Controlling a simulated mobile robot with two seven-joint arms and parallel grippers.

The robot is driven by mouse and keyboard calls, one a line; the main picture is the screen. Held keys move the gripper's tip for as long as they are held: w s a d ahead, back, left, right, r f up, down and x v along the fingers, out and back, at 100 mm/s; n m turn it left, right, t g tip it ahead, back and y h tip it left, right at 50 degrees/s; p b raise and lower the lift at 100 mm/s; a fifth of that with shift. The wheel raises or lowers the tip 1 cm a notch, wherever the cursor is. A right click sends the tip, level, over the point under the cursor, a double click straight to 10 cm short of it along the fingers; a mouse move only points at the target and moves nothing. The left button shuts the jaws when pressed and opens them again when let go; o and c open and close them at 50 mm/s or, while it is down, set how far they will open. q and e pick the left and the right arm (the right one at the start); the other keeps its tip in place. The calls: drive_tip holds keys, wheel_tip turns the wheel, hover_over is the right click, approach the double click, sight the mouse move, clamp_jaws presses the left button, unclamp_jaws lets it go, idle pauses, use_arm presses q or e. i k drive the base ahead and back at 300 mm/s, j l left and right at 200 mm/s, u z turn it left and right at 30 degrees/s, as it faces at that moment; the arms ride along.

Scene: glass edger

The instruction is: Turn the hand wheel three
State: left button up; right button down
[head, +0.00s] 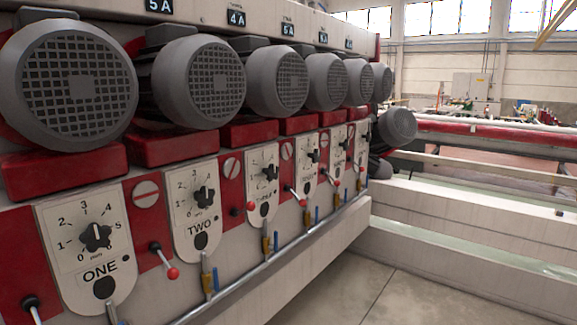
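The hand wheel three is a small black lobed knob (270,173) on a white dial plate (256,190). The plate is third from the left in the row, and the small lettering below the knob appears to read THREE. The hand wheel two (204,197) and the hand wheel one (96,237) are similar black knobs on nearer plates to its left, marked TWO and ONE. Nothing covers the third knob. The exact setting of its pointer is too small to read. Neither of my grippers is in the head view.
Grey motors (275,82) on red blocks jut out above the dials. Red-tipped levers (172,272) stick out between the plates. A metal pipe (270,268) with blue-handled valves runs below. The concrete floor (370,288) in front is clear; a long rail (480,170) stands at right.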

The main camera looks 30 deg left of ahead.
sight(272, 172)
drive_tip(key=i+u, duration=0.15)
drive_tip(key=i, duration=0.3)
drive_tip(key=i+l+u, duration=0.15)
drive_tip(key=i, duration=0.25)
drive_tip(key=i+l+u, duration=0.15)
drive_tip(key=i, duration=0.25)
drive_tip(key=i+l+u, duration=0.2)
drive_tip(key=i+u, duration=0.15)
drive_tip(key=u, duration=0.15)
drive_tip(key=i+l+u, duration=0.3)
drive_tip(key=u, duration=0.2)
drive_tip(key=i+l+u, duration=0.3)
drive_tip(key=l+u, duration=0.2)
drive_tip(key=i+l+u, duration=0.15)
drive_tip(key=l+u, duration=0.35)
drive_tip(key=i+l+u, duration=0.1)
drive_tip(key=l+u, duration=0.4)
